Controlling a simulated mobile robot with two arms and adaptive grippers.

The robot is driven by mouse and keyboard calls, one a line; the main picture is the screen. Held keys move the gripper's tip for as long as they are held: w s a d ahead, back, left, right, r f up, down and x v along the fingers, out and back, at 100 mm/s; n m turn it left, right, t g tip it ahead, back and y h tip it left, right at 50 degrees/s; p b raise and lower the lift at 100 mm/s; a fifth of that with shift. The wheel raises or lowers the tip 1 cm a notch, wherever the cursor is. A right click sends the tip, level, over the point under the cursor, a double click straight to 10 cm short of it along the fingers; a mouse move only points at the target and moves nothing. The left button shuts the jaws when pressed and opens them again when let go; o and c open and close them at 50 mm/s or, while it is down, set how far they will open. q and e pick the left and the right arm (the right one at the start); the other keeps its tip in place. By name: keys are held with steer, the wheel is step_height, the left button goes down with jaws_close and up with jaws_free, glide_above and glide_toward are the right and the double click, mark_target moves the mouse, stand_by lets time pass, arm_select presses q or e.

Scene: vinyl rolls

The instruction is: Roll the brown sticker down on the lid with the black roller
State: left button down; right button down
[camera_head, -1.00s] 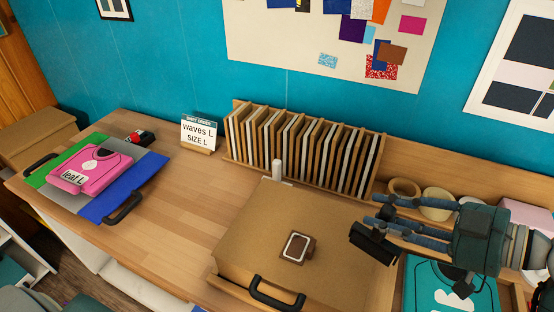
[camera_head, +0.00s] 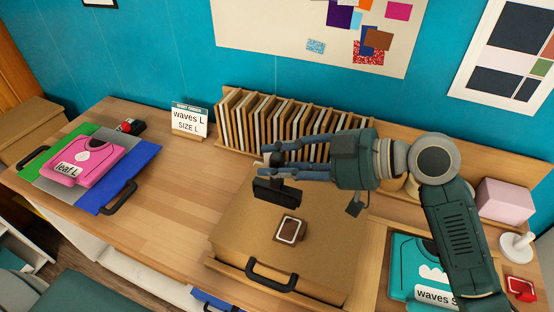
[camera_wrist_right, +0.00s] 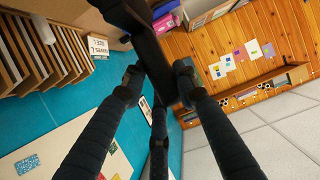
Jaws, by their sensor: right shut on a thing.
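The brown sticker (camera_head: 289,230), with a white rounded outline, lies on the tan lid (camera_head: 248,232) of a box with a black front handle. My right gripper (camera_head: 276,160) is shut on the black roller (camera_head: 277,193). It holds the roller in the air, behind and slightly left of the sticker in the head view, apart from it. The roller (camera_wrist_right: 150,45) also shows between the fingers in the right wrist view. My arm hides part of the lid's back. My left gripper is not in view.
A wooden rack (camera_head: 240,120) of upright panels stands behind the lid. A sign reading "waves L SIZE L" (camera_head: 189,120) stands left of it. A pink folded shirt (camera_head: 88,161) lies at left, a teal one (camera_head: 412,265) at right. The table between pink shirt and lid is clear.

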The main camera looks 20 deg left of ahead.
mark_target(288, 186)
steer(key=shift+f+b, duration=2.55)
steer(key=shift+f, duration=0.95)
steer(key=shift+f, duration=0.1)
steer(key=shift+f+b, duration=1.15)
steer(key=shift+f, duration=0.25)
steer(key=shift+s, duration=0.1)
steer(key=shift+s+p, duration=0.55)
steer(key=shift+s, duration=1.05)
steer(key=shift+w, duration=0.1)
steer(key=w+b, duration=0.2)
steer(key=w, duration=0.4)
steer(key=shift+w, duration=0.3)
steer(key=shift+s, duration=0.15)
